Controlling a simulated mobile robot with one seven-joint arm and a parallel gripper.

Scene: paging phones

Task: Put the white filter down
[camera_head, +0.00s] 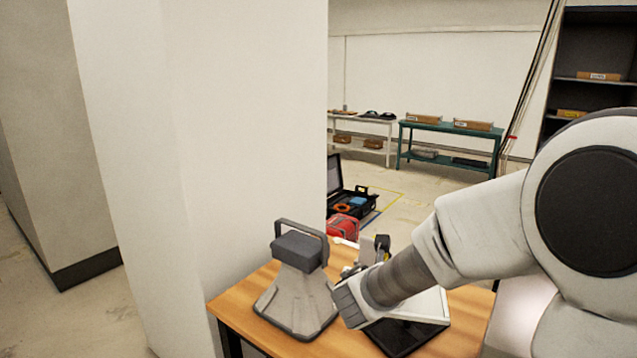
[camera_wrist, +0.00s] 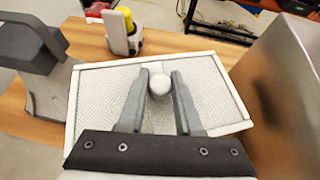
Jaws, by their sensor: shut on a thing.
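The white filter (camera_wrist: 95,95) is a flat rectangular mesh panel with a white frame and a round white knob (camera_wrist: 160,84). My gripper (camera_wrist: 160,76) is over it, with one finger on each side of the knob, shut on it. In the head view the filter (camera_head: 434,303) shows partly behind my arm, over the wooden table (camera_head: 245,313). The fingertips are hidden there by my wrist. A flat black object (camera_head: 410,338) lies on the table under the filter. I cannot tell whether the filter touches it.
A grey device with a handle (camera_head: 300,285) stands left of the filter. A small yellow-topped device (camera_wrist: 122,32) stands at the table's far side. A smooth metallic panel (camera_wrist: 282,85) rises close on the right. A white wall (camera_head: 230,130) borders the table's left. Little bare tabletop shows.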

